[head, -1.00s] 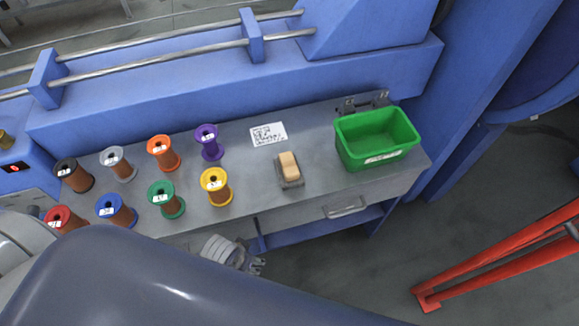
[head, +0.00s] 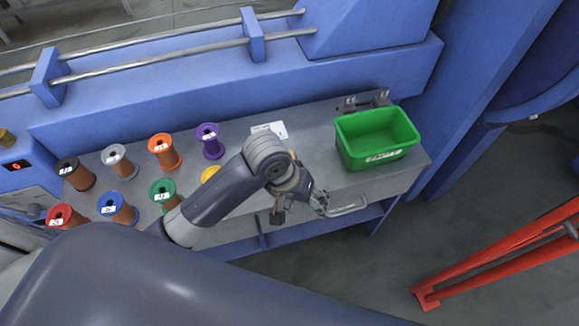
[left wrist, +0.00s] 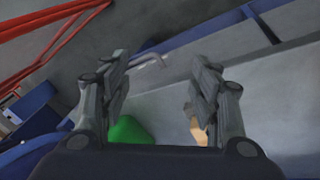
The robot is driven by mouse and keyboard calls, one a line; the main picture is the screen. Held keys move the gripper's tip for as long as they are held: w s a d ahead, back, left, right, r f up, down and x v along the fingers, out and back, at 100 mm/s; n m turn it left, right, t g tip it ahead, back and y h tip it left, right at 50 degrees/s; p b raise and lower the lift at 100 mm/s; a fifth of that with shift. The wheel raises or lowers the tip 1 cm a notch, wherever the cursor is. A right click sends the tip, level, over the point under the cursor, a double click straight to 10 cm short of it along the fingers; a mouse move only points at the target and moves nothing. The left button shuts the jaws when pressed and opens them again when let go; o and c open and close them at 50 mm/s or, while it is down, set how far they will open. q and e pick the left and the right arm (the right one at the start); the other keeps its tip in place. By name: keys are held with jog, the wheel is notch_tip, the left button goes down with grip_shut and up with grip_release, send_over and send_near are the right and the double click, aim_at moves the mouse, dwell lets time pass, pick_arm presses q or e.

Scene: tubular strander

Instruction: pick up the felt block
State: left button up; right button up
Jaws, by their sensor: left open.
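The tan felt block (left wrist: 198,131) shows partly in the left wrist view, behind the right-hand finger. In the head view my left arm hides nearly all of it; only a sliver of tan (head: 292,154) shows beside the wrist. Its small dark holder is hidden there. My left gripper (head: 300,206) is open and empty, at the front edge of the bench near the drawer handle. In the left wrist view, its two fingers (left wrist: 160,75) stand wide apart with nothing between them. My right gripper is not in view.
A green bin (head: 359,151) stands on the grey bench (head: 318,131) at the right. Several wire spools, including a purple one (head: 210,141), stand at the left. A white label sheet (head: 271,129) lies behind my arm. A drawer handle (head: 347,207) sticks out in front.

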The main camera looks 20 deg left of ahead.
pick_arm(q)
jog(key=w+a+r+n+y, duration=0.1)
jog(key=w+a+r+n, duration=0.1)
jog(key=w, duration=0.1)
jog(key=w+a+r+n+g+y, duration=0.1)
jog(key=w+a+r+n, duration=0.1)
jog(key=w+a+r, duration=0.1)
jog(key=w+a+r+n+g+y, duration=0.1)
jog(key=w+a+r+n, duration=0.1)
jog(key=w, duration=0.2)
jog(key=shift+w+a+r, duration=0.15)
jog(key=shift+w+a, duration=0.05)
jog(key=shift+w, duration=0.2)
jog(key=shift+w+a+n, duration=0.15)
jog(key=shift+a+n, duration=0.05)
jog(key=shift+n, duration=0.2)
notch_tip(320, 180, down, 5)
jog(key=shift+r, duration=0.2)
jog(key=f, duration=0.5)
jog(key=shift+w+f, duration=0.3)
jog(key=shift+f, duration=0.05)
jog(key=c, duration=1.2)
